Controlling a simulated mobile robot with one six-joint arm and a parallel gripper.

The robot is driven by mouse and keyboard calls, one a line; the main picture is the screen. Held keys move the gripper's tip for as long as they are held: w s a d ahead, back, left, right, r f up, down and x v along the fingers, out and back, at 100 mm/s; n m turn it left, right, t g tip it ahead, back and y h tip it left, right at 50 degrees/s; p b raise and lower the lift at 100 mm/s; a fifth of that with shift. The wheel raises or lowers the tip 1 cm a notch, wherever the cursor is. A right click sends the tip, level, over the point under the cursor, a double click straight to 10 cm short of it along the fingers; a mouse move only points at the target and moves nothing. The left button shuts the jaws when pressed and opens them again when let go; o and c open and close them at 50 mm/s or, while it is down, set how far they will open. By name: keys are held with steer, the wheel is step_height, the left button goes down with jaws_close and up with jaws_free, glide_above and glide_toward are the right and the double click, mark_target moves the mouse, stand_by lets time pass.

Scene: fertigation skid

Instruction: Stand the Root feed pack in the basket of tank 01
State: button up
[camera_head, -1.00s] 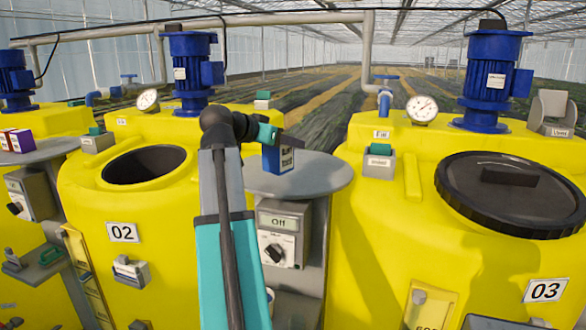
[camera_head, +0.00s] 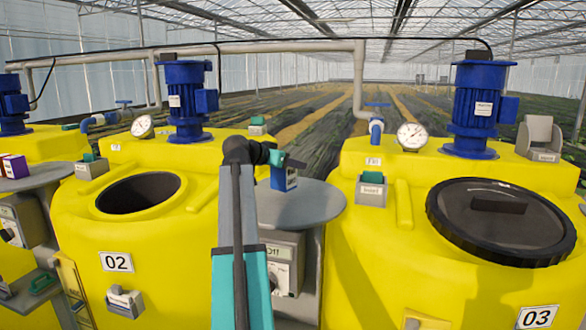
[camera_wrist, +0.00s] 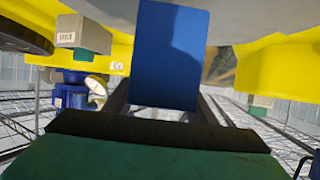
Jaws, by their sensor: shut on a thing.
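In the wrist view the pack's plain blue face (camera_wrist: 170,50) fills the middle, between the dark fingers. A yellow tank (camera_head: 40,145) shows in part at the far left; its number is not in view. I cannot make out the basket of tank 01.
Tank 02 (camera_head: 75,215) has an open round hatch (camera_head: 138,192). Tank 03 (camera_head: 400,250) has a black lid (camera_head: 495,222). Blue motors, gauges and a grey pipe (camera_head: 300,46) rise behind. Another grey shelf (camera_head: 45,178) at left carries small boxes (camera_head: 14,166).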

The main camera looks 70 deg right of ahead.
steer(key=d, duration=0.2)
steer(key=shift+w+d+f, duration=0.1)
steer(key=shift+d, duration=0.25)
steer(key=shift+p, duration=0.3)
steer(key=shift+a+f+p, duration=0.1)
steer(key=shift+f+p, duration=0.45)
steer(key=shift+f, duration=1.2)
steer(key=shift+f, duration=0.15)
steer(key=o, duration=1.3)
